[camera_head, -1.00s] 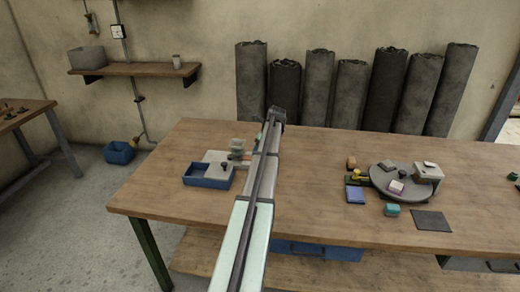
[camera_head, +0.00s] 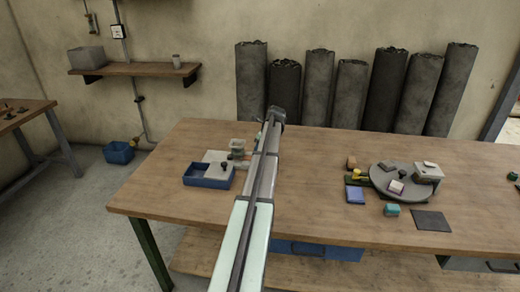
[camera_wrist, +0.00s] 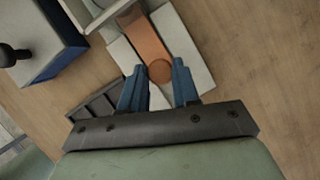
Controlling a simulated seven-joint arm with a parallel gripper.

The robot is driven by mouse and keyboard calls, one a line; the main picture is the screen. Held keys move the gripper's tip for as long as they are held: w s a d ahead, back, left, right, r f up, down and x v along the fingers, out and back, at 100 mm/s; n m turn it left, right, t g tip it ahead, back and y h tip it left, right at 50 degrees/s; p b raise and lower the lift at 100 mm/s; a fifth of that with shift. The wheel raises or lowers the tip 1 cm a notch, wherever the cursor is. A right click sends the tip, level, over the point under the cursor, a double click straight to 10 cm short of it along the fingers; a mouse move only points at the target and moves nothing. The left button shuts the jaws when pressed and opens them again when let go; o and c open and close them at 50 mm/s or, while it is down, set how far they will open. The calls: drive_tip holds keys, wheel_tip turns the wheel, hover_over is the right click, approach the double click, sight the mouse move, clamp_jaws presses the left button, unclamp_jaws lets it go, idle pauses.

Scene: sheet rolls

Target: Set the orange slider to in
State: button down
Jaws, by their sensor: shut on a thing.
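The orange slider (camera_wrist: 145,40) shows in the wrist view as an orange strip between pale grey blocks, with a round orange knob (camera_wrist: 160,72) at its near end. My gripper (camera_wrist: 158,69) has its two blue fingers on either side of this knob and is shut on it. Any contact faces are hard to make out. In the head view my arm covers the gripper and most of the slider fixture. A small orange patch beside the arm there is too small to read.
A blue tray (camera_head: 208,182) with a pale lid and a dark knob stands left of the arm. A round grey turntable (camera_head: 390,182) with small blocks is at the right. Dark rolls (camera_head: 318,88) stand behind the table (camera_head: 310,215). The table between arm and turntable is clear.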

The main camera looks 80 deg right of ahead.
drive_tip(key=shift+w, duration=1.85)
drive_tip(key=c, duration=0.8)
unclamp_jaws()
drive_tip(key=v, duration=1.3)
drive_tip(key=shift+s+r, duration=0.25)
drive_tip(key=shift+r, duration=0.05)
drive_tip(key=shift+w, duration=0.1)
